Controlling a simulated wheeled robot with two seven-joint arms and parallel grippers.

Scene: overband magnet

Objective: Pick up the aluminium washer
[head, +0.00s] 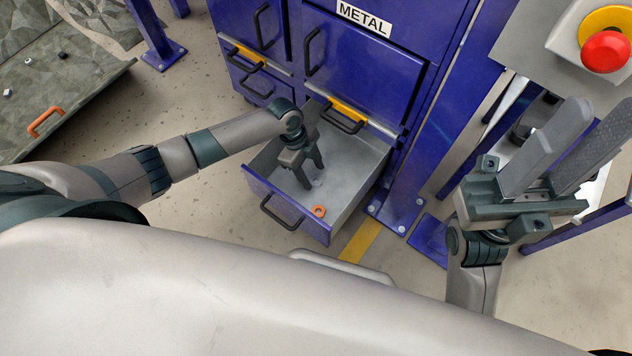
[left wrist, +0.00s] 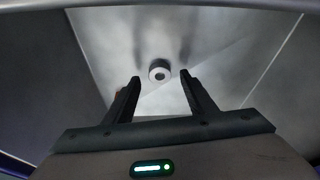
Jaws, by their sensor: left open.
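In the head view a faint pale shape beside my fingers may be the washer. My left gripper (head: 308,182) points down into the drawer, open and empty; its two fingers also show apart in the left wrist view (left wrist: 158,88). My right gripper (head: 588,125) is at the right, away from the drawer, its fingers apart with nothing between them.
An orange nut-like piece (head: 319,211) lies in the drawer near its front. Drawer walls surround my left gripper. The blue cabinet labelled METAL (head: 375,60) stands behind. A red stop button (head: 606,52) is near my right gripper. A grey tray (head: 90,85) is at left.

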